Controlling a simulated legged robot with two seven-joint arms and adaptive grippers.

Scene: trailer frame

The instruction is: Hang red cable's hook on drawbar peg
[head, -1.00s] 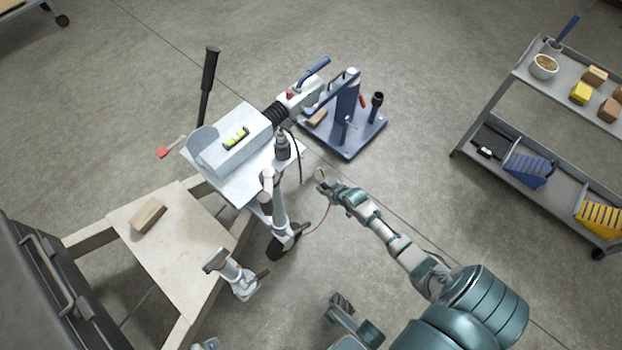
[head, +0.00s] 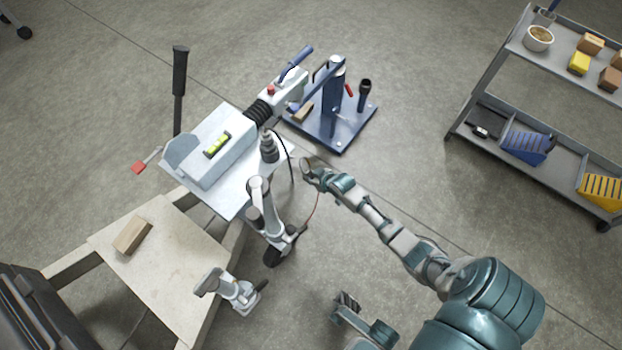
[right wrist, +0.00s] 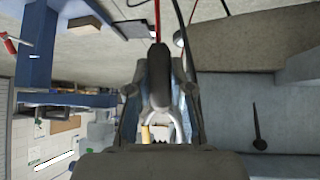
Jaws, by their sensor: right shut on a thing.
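My right gripper (head: 308,168) is shut on the hook (right wrist: 158,80) of the red cable, a dark body with a pale curved metal end. The red cable (head: 316,208) hangs from the gripper toward the jack wheel and also shows at the top of the right wrist view (right wrist: 157,18). The gripper is right of the white drawbar housing (head: 205,150), apart from it. I cannot surely make out the peg; a dark pin-like piece (right wrist: 257,125) shows on the right in the wrist view. What looks like my left gripper (head: 347,303) is low in the head view, its jaws unclear.
A blue stand (head: 335,125) is behind the gripper. A black cable (head: 287,150) loops beside the jack. A wooden board (head: 165,265) with a wood block (head: 132,236) lies at lower left. A grey shelf cart (head: 480,80) stands right. Floor between gripper and cart is clear.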

